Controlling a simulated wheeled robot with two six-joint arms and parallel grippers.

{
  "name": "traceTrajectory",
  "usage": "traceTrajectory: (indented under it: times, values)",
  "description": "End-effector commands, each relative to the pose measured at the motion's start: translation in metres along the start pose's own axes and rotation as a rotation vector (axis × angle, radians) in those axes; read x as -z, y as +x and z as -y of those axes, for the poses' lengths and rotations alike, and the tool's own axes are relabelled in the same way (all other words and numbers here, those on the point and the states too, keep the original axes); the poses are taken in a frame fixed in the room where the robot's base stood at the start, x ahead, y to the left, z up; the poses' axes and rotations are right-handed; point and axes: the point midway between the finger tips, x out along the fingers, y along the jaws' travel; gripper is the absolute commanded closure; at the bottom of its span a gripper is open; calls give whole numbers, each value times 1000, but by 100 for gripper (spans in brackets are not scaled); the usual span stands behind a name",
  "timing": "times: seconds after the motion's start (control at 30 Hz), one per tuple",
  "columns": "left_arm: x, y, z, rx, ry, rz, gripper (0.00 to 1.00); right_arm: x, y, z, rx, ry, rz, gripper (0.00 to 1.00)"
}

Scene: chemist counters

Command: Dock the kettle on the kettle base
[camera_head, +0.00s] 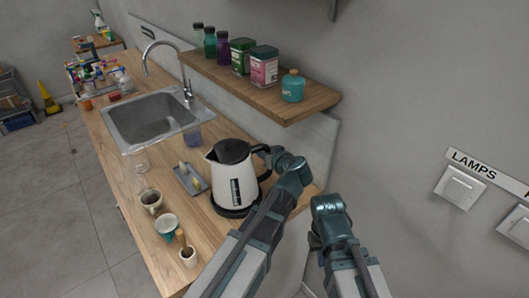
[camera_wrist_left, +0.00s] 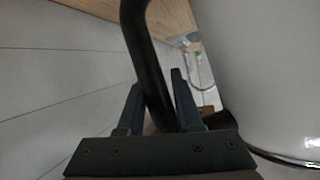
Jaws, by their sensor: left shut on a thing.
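The white kettle (camera_head: 236,183) with a black lid and black handle stands upright near the right end of the wooden counter. The dark round kettle base (camera_head: 234,211) shows as a rim under the kettle. I cannot tell whether the kettle is fully seated on it. My left gripper (camera_head: 272,155) is at the handle on the kettle's right side. In the left wrist view the fingers of this gripper (camera_wrist_left: 156,88) are around the black handle (camera_wrist_left: 136,28), with the white kettle body (camera_wrist_left: 265,70) to the right. My right gripper (camera_head: 322,205) is empty-looking beside the counter's right end; its jaws are unclear.
A sink (camera_head: 150,118) is farther back. A shelf (camera_head: 255,90) with jars overhangs the counter behind the kettle.

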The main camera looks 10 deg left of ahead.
Motion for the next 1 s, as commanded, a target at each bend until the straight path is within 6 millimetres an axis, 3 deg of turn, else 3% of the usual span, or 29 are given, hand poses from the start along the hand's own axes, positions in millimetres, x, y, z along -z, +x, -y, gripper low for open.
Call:
traceTrajectory:
  times: [0.47,0.5,0.53,0.83,1.0]
  values:
    - [-7,3,-1,2,5,-3,100,0,8,1,0,0,0,100]
    - [-6,3,0,2,4,-3,59,0,7,1,0,0,0,100]
    - [-6,3,0,2,4,-2,54,0,7,1,0,0,0,100]
    - [-7,2,-1,-1,-4,3,54,0,7,1,0,0,0,100]
    - [-6,-10,-1,-2,-1,1,54,0,2,0,0,0,0,100]
